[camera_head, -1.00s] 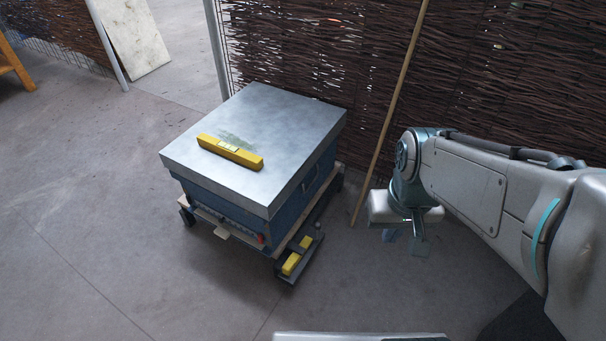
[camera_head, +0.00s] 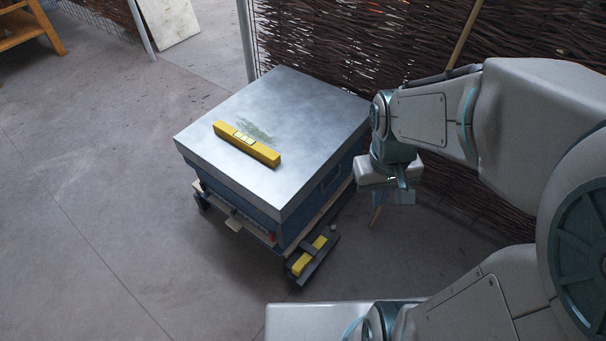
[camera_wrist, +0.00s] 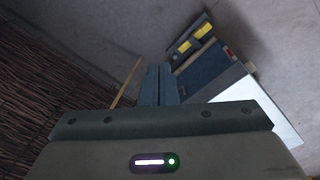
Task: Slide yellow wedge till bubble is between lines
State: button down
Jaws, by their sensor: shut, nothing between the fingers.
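The yellow wedge (camera_head: 309,257) sits in a dark channel (camera_head: 324,251) low beside the front right corner of the hive. The wedge also shows in the wrist view (camera_wrist: 184,47), in two yellow parts with a dark band between. A yellow spirit level (camera_head: 247,144) lies on the hive's grey metal lid (camera_head: 300,95). Its vial is a pale window at mid-length; the bubble is too small to tell. My gripper (camera_head: 392,197) is shut and empty, in the air right of the hive, apart from the wedge. Its closed fingers also show in the wrist view (camera_wrist: 159,83).
The blue hive box (camera_head: 260,205) stands on a low wooden stand. A dark woven fence (camera_head: 420,40) runs behind, with a wooden pole (camera_head: 464,42) leaning there. The concrete floor (camera_head: 110,220) is clear left and in front.

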jog(key=w+d+f+n+g, duration=0.25)
jog(key=w+f, duration=0.35)
jog(key=f, duration=0.4)
jog(key=n+y+b, duration=0.3)
jog(key=n+y, duration=0.5)
send_near(298, 268)
jog(key=w+d, duration=0.3)
jog(key=d, duration=0.1)
jog(key=shift+t, duration=0.35)
jog(key=b+x, duration=0.3)
jog(key=x, duration=0.6)
jog(key=shift+s+a, duration=0.1)
jog(key=shift+a, duration=0.2)
jog(key=shift+s, duration=0.1)
